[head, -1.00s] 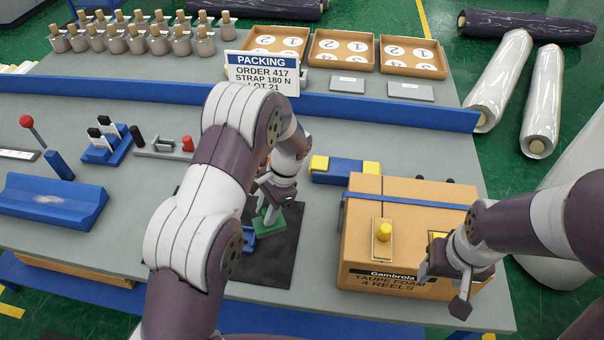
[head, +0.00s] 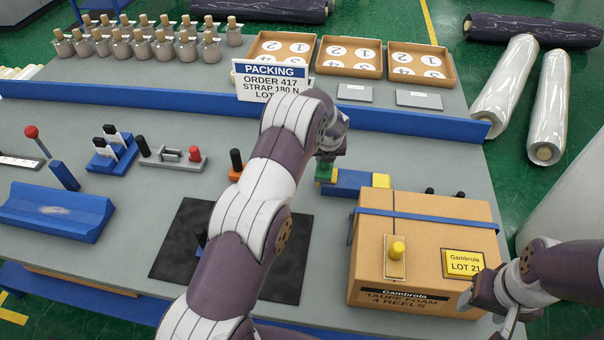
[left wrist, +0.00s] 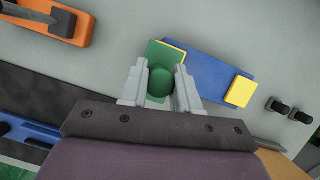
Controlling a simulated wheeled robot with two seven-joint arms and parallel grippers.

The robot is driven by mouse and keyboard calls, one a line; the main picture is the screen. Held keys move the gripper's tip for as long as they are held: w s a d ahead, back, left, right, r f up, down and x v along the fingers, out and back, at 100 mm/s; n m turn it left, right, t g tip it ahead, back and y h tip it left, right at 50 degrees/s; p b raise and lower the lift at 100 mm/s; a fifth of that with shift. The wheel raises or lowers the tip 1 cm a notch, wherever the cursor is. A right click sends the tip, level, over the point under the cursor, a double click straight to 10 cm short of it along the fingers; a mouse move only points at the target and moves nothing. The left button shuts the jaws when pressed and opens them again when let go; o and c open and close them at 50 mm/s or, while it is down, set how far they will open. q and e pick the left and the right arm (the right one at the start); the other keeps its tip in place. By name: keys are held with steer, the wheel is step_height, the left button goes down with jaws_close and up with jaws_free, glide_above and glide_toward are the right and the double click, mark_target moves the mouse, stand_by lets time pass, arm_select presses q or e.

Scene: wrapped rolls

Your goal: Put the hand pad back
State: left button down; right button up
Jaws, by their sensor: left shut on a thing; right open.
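The green hand pad (left wrist: 158,55) has a round green knob (left wrist: 160,82) on top. My left gripper (left wrist: 160,88) is shut on this knob, with a finger on each side. In the head view the pad (head: 325,172) shows as a small green patch below the left gripper (head: 328,160), partly hidden by my arm. The pad overlaps the left end of a blue block with yellow ends (left wrist: 212,75); whether it touches the block I cannot tell. The block also shows in the head view (head: 352,183). My right gripper (head: 488,300) is open and empty beside the carton's right front.
A cardboard carton (head: 430,230) with a blue strap stands right of the black mat (head: 180,240). An orange tool (left wrist: 55,20) lies left of the pad. The long blue rail (head: 400,121) and the PACKING sign (head: 270,82) stand behind.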

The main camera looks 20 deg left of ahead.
arm_select(q)
steer(key=a+f+p, duration=0.1)
steer(key=a+f, duration=0.1)
steer(key=s+a+f+p, duration=0.1)
steer(key=a+f, duration=0.1)
steer(key=f, duration=0.1)
steer(key=a+f+p, duration=0.1)
steer(key=a+f, duration=0.1)
steer(key=shift+s+a+f, duration=0.3)
steer(key=shift+a+f, duration=0.05)
steer(key=shift+f, duration=0.4)
steer(key=c, duration=0.8)
jaws_free()
steer(key=shift+r, duration=0.1)
arm_select(e)
step_height(320, 180, up, 4)
steer(key=shift+a+f, duration=0.1)
